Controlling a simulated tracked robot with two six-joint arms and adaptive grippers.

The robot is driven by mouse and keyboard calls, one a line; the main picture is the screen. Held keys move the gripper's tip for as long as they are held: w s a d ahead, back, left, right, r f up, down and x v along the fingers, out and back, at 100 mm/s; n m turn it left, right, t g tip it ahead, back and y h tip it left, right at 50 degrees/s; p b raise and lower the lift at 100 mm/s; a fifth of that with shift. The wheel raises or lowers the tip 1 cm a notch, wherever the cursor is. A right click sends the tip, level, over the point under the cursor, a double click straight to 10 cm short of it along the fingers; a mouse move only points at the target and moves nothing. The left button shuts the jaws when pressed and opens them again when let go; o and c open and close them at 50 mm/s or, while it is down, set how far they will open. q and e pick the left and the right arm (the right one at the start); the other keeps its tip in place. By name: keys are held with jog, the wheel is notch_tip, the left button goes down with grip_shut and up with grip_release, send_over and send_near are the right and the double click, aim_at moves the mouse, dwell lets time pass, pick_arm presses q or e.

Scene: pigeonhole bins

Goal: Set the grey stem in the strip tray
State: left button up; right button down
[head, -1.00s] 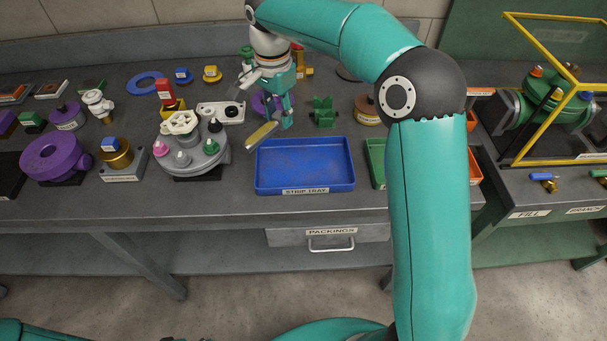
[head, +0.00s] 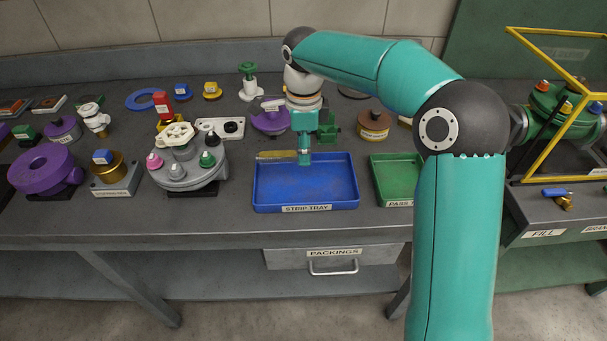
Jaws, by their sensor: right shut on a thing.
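My right gripper (head: 304,158) points down over the back part of the blue strip tray (head: 306,207). It is shut on the grey stem (head: 275,155), a slim bar that looks grey with a yellowish face. The stem lies about level and sticks out to the left of the fingers, over the tray's back left rim. I cannot tell whether it touches the rim. The tray floor that shows is bare. My left gripper is out of view.
A green tray (head: 398,198) stands right of the strip tray. A grey round fixture with coloured knobs (head: 188,173) stands close on the left. Behind are a purple part (head: 268,122), a green block (head: 328,130) and a brown round pot (head: 374,124).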

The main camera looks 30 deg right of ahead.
notch_tip(320, 180, down, 8)
jog(key=shift+r, duration=0.2)
dwell(0.3)
jog(key=c, duration=0.8)
grip_release()
jog(key=shift+f, duration=0.1)
jog(key=shift+o, duration=0.2)
notch_tip(320, 180, up, 12)
jog(key=shift+r, duration=0.15)
